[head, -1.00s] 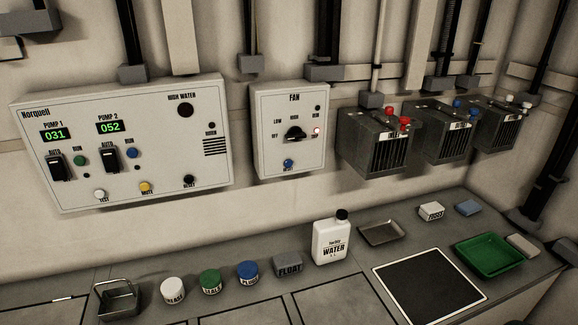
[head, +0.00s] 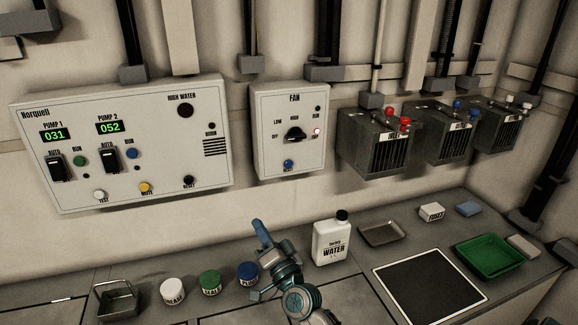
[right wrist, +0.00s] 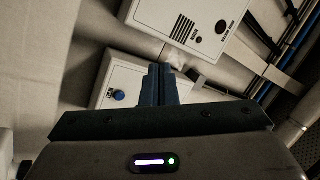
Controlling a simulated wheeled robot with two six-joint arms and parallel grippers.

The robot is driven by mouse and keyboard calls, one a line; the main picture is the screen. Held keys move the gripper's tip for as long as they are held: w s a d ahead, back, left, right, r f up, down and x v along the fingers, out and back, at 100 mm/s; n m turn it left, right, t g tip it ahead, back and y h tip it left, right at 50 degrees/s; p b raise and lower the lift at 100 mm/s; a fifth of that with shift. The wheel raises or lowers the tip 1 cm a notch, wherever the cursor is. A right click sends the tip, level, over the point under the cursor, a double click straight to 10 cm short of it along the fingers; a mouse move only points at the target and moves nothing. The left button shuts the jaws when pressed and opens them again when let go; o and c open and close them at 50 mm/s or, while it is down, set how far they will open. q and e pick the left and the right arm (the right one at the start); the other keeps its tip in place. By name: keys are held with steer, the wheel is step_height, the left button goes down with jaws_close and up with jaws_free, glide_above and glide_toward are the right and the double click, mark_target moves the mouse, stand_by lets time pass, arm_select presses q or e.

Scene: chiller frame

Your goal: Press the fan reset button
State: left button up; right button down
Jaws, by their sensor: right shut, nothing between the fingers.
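The fan panel (head: 263,125) is a pale box on the wall with a black knob (head: 295,133), a lit red lamp (head: 317,131) and the blue reset button (head: 288,164) low down. My right gripper (head: 260,226) is shut and empty, below the fan panel and apart from it, pointing up toward the wall. In the right wrist view the shut fingers (right wrist: 159,72) overlap the fan panel (right wrist: 118,73), and the blue button (right wrist: 119,95) shows to their left. My left gripper is not in view.
The larger pump panel (head: 120,145) is left of the fan panel. On the counter, a white water bottle (head: 331,241) stands right of my arm, and a blue-lidded jar (head: 247,272) is close on its left. The wall just below the fan panel is clear.

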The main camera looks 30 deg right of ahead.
mark_target(289, 164)
steer(key=w+d+r+m+g+h, duration=0.1)
steer(key=d+r+m+g+h, duration=0.1)
steer(key=d+m+g+h, duration=0.2)
steer(key=w+d+r+m+g+h, duration=0.2)
steer(key=d+m+g+h, duration=0.2)
steer(key=d+m+h, duration=0.6)
steer(key=m+h, duration=0.5)
steer(key=m, duration=0.2)
steer(key=shift+w+m, duration=0.3)
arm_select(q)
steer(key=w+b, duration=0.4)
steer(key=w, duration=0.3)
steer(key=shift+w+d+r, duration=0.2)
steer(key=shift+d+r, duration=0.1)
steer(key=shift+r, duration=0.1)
arm_select(e)
steer(key=shift+w+d, duration=0.35)
steer(key=shift+w, duration=1.1)
steer(key=shift+w+d, duration=0.35)
steer(key=shift+w, duration=1.05)
steer(key=shift+w+d, duration=0.35)
steer(key=shift+w, duration=1.1)
arm_select(q)
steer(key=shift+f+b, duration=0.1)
steer(key=shift+b, duration=0.2)
arm_select(e)
steer(key=shift+w, duration=0.15)
